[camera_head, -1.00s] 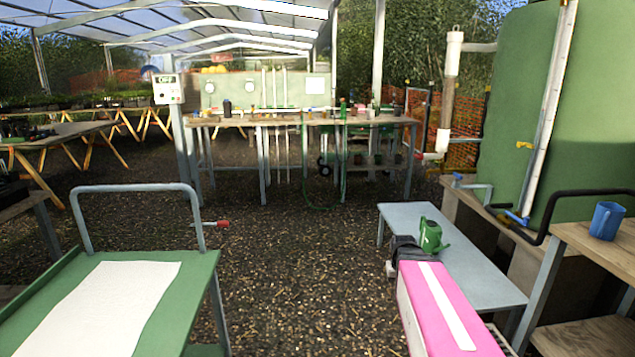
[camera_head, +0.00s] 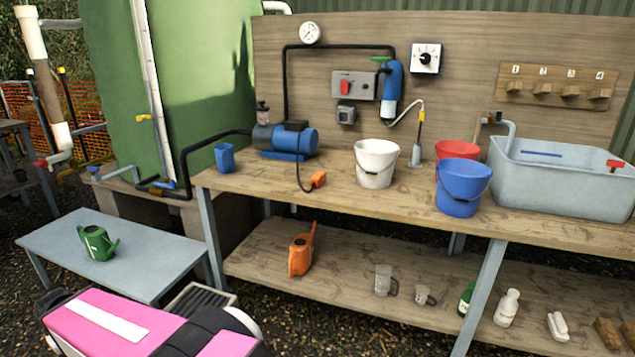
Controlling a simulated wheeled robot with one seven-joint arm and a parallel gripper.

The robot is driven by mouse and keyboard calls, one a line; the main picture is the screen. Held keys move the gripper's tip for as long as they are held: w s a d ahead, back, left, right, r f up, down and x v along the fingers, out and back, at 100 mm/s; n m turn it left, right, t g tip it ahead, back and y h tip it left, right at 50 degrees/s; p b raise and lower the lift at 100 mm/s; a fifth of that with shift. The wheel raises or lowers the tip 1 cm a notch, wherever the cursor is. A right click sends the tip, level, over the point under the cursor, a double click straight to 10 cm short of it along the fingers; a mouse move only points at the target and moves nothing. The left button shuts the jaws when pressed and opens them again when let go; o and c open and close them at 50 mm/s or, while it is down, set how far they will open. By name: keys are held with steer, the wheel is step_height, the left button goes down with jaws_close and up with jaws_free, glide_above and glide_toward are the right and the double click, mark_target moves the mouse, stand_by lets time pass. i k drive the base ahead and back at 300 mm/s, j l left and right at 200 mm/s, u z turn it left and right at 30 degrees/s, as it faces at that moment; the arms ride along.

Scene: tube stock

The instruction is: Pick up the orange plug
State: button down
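The orange plug (camera_head: 318,180) lies on the wooden workbench (camera_head: 225,182), near its front edge. It is at the end of a black cord that runs down from the blue pump (camera_head: 294,139). The plug sits left of the white bucket (camera_head: 376,166), apart from it. My gripper is not in view; only pink and black parts, which look like my arm, show at the bottom left, well below the bench top.
A blue mug (camera_head: 224,157) stands left of the pump. A blue bucket (camera_head: 462,190), a red bucket (camera_head: 457,150) and a grey tub (camera_head: 560,190) stand further right. An orange watering can (camera_head: 300,255) is on the lower shelf. A low grey table (camera_head: 150,268) holds a green watering can (camera_head: 97,243).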

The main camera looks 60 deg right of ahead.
mark_target(319, 177)
steer(key=z, duration=1.65)
steer(key=j+z, duration=0.1)
steer(key=z, duration=0.85)
